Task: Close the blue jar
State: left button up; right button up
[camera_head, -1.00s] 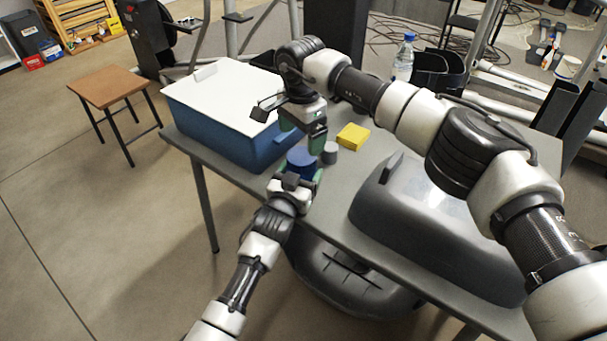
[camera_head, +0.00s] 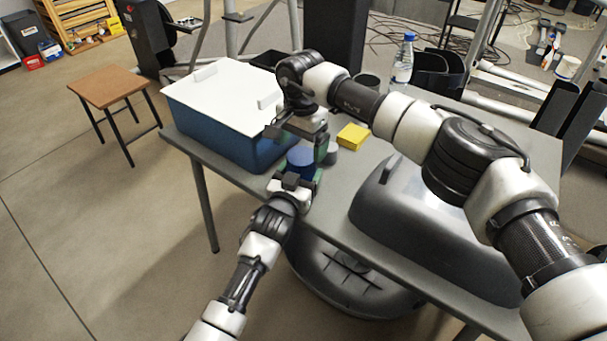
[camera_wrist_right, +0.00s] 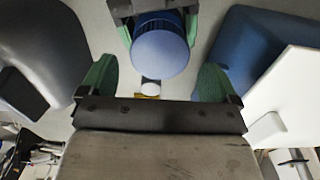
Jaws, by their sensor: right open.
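The blue jar (camera_head: 301,163) stands upright near the table's front edge. In the right wrist view its round, light blue top (camera_wrist_right: 160,54) faces the camera, above a darker blue side; I cannot tell whether this top is a separate lid. My left gripper (camera_head: 301,177) has its green fingers on both sides of the jar and appears shut on it. My right gripper (camera_head: 302,146) is just above the jar, pointing down, open and empty. In the right wrist view its green fingers (camera_wrist_right: 155,82) are wide apart, with the jar top beyond and between them.
A small grey cylinder (camera_head: 331,154) and a yellow block (camera_head: 353,137) stand right of the jar. A blue box (camera_head: 225,137) with a white lid (camera_head: 225,88) is at left. A bottle (camera_head: 403,62) stands at the back.

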aim_at(301, 156)
jog(key=shift+f, duration=1.95)
jog(key=shift+c, duration=0.2)
jog(key=c, duration=0.9)
jog(key=m, duration=0.6)
jog(key=shift+m, duration=0.4)
jog(key=o, duration=1)
jog(key=shift+r, duration=0.15)
jog(key=shift+r, duration=2.15)
